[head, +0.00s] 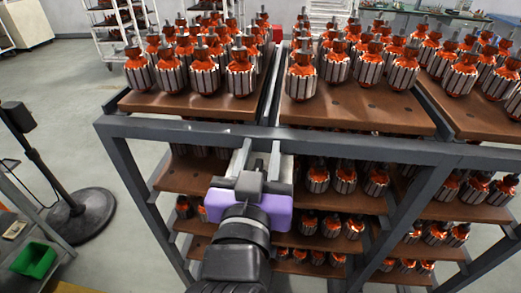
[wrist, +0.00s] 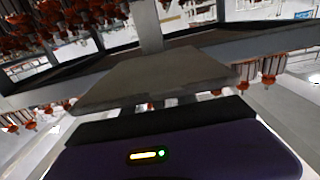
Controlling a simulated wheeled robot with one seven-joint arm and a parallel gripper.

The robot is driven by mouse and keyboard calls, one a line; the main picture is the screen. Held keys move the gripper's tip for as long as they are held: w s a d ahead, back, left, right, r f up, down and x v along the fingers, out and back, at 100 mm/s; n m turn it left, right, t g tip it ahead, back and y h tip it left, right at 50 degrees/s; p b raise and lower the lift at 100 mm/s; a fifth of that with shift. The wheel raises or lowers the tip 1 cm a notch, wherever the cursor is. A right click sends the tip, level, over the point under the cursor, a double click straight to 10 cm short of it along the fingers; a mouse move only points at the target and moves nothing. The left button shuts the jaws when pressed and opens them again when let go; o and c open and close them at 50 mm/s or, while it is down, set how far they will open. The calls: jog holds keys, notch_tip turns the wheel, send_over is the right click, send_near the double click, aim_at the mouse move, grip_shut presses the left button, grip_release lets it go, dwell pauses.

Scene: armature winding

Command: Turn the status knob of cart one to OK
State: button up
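Cart one's status knob cannot be made out in either view; my gripper and arm cover part of the cart's near side. The nearest cart (head: 140,130) is a dark grey metal frame with brown shelves carrying orange and silver armatures. My gripper (head: 258,160), with a purple body, is at the cart's near side, its front end close to the top rail. Whether it touches is unclear. In the wrist view, the purple body fills the bottom and shows small yellow and green lights. A grey plate-like part is just ahead of it. The finger gap is not clear.
Another loaded cart section (head: 480,155) stands close on the right. At the left are a black pole stand (head: 85,215) on a round base and a green bin (head: 35,260). White racks (head: 120,30) stand behind. Bare floor lies left of the cart.

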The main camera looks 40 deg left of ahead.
aim_at(262, 166)
jog(key=shift+c, duration=0.4)
grip_shut()
